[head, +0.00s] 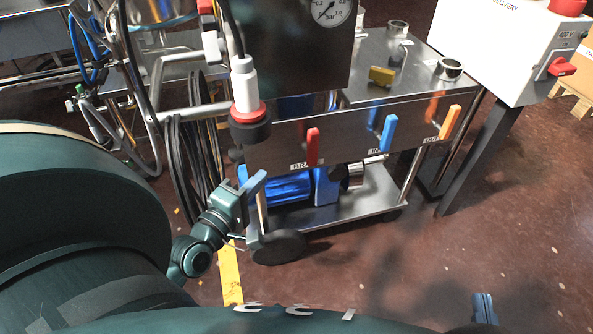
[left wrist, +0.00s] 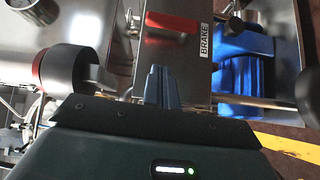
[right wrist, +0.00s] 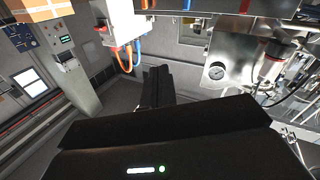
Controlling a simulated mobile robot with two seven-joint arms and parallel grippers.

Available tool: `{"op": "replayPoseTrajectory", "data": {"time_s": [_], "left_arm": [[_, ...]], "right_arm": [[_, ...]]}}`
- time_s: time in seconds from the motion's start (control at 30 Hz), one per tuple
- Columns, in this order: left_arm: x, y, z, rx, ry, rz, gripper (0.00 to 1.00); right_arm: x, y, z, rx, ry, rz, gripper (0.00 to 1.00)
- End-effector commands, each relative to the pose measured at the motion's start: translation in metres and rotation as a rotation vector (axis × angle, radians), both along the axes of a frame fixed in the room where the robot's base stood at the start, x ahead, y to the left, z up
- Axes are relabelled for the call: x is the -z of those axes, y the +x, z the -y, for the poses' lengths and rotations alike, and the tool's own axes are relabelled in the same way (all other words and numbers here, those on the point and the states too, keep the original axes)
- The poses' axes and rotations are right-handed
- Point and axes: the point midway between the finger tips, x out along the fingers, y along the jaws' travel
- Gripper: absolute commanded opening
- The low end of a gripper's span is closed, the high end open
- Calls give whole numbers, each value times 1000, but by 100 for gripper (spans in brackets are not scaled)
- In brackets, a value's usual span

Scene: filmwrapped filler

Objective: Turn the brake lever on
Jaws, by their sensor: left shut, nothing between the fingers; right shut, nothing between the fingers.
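The red brake lever (head: 313,146) points upward on the front panel of the steel cart. A BRAKE label sits by its lower end. In the left wrist view the red lever (left wrist: 178,22) is beyond my fingertips, with the label (left wrist: 205,40) beside it. My left gripper (head: 256,182) is shut and empty, left of and below the lever, apart from it. Its closed fingers (left wrist: 163,82) show in the left wrist view. My right gripper (head: 484,306) is shut and empty at the bottom right; its fingers (right wrist: 158,84) show in the right wrist view.
A blue IN lever (head: 388,133) and an orange OUT lever (head: 450,122) are to the right on the same panel. A white fitting with a red ring (head: 249,106) hangs left of the brake lever. Black hoses (head: 190,150) hang near my left arm. Floor at right is clear.

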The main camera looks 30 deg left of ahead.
Motion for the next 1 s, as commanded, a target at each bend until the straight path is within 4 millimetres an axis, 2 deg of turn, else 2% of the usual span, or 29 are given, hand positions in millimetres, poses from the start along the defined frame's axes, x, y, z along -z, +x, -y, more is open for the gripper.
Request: {"op": "replayPoseTrajectory", "data": {"time_s": [0.03, 0.57, 0.77, 1.0], "left_arm": [[7, 0, -4, -9, -24, 13, 0], [3, 5, -8, -19, -58, 29, 0], [3, 32, -10, -20, -57, 32, 0], [3, 79, -14, -20, -58, 32, 0]], "right_arm": [[6, -1, -1, -4, 1, 12, 0], [3, -2, -2, -8, 3, 30, 0], [4, -3, -4, -16, 4, 53, 0], [8, -5, -7, -30, 19, 84, 0]]}}
